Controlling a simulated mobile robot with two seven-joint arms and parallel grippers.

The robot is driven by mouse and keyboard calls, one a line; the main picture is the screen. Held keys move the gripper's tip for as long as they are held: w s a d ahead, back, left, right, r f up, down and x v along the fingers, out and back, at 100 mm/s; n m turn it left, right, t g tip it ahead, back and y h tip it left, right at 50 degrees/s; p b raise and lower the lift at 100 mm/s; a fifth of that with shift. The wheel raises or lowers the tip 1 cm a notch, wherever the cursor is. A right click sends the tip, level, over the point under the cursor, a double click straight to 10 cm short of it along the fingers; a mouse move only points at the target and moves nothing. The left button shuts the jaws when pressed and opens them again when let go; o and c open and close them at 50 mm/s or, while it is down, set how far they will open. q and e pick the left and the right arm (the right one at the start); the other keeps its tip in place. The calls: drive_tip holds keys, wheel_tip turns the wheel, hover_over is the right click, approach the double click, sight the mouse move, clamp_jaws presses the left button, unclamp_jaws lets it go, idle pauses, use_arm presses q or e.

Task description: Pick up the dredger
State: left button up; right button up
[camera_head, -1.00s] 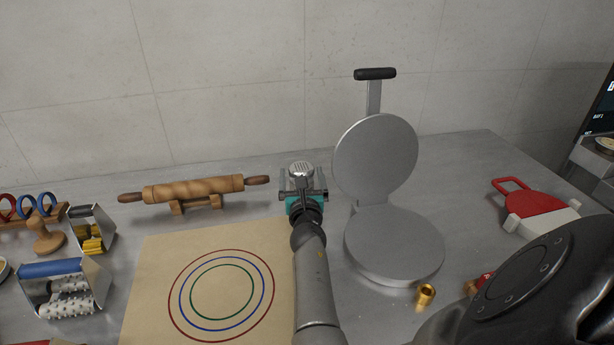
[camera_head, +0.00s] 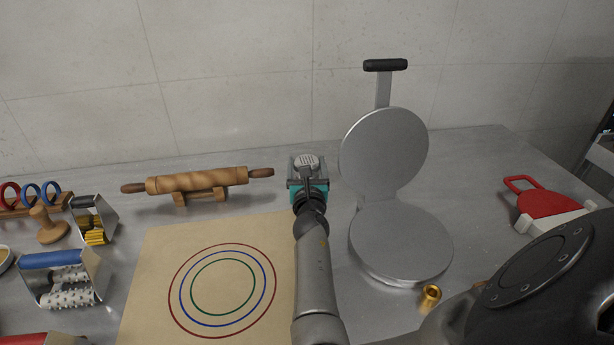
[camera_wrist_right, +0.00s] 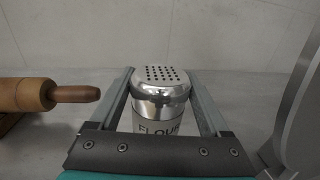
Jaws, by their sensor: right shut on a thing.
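The dredger (camera_head: 306,161) is a silver shaker with a perforated domed lid. In the right wrist view, the dredger (camera_wrist_right: 161,92) stands upright between the fingers, with dark lettering reading about "FLOUR" on its side. My right gripper (camera_head: 307,172) is shut on the dredger, one finger on each side of it. The right gripper (camera_wrist_right: 163,105) hides the lower part of the dredger, so I cannot tell whether its base touches the counter. My left gripper is not in view.
A rolling pin (camera_head: 197,180) lies on a stand to the left. An open press with round plates (camera_head: 400,243) stands close on the right. A mat with coloured rings (camera_head: 160,250) lies in front. A brass piece (camera_head: 430,297) and a red-handled tool (camera_head: 548,203) are farther right.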

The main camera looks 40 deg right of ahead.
drive_tip(key=c, duration=0.4)
drive_tip(key=shift+c, duration=0.2)
drive_tip(key=shift+r, duration=0.15)
